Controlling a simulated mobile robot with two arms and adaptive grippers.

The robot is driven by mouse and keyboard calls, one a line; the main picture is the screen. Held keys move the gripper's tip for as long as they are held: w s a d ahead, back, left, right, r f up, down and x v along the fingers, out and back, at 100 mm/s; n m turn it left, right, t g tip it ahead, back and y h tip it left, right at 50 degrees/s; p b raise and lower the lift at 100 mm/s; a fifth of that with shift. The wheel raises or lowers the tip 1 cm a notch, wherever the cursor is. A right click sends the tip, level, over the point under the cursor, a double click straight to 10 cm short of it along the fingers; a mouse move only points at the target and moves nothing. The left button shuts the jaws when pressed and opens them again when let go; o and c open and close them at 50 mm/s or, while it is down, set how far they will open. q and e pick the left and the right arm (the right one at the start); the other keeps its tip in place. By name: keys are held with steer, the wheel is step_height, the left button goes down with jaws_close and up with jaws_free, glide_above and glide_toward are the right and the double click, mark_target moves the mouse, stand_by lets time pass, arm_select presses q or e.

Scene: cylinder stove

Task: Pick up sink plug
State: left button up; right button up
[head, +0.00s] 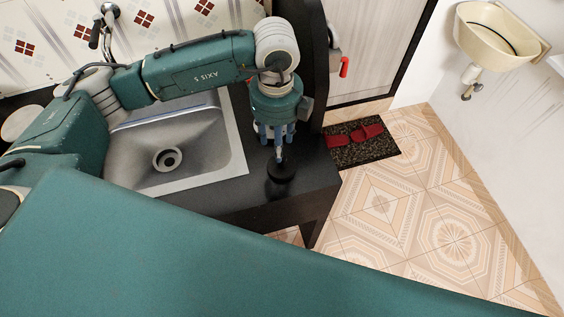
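A black round sink plug (281,176) with a raised middle is on the dark counter (225,197), to the right of the sink. My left gripper (279,155) points down directly above the plug, with its fingertips at or very near the plug's top. Its fingers look close together, but whether they are shut on the plug is too small to tell. The metal sink (140,150) lies left of the plug, with its drain (167,159) uncovered. My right gripper is not in view.
A faucet (108,20) stands behind the sink. The counter's right edge is close to the plug. To the right are tiled floor (430,210), a dark mat (372,150) with red slippers (355,135), a door (372,50) and a washbasin (500,35). A large teal part of mine covers the foreground.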

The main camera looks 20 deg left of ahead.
mark_target(282, 163)
arm_select(q)
steer(key=shift+f, duration=0.9)
steer(key=f+p, duration=0.1)
steer(key=f, duration=0.1)
steer(key=d+f+p, duration=0.1)
steer(key=f, duration=0.1)
steer(key=shift+f, duration=0.7)
jaws_close()
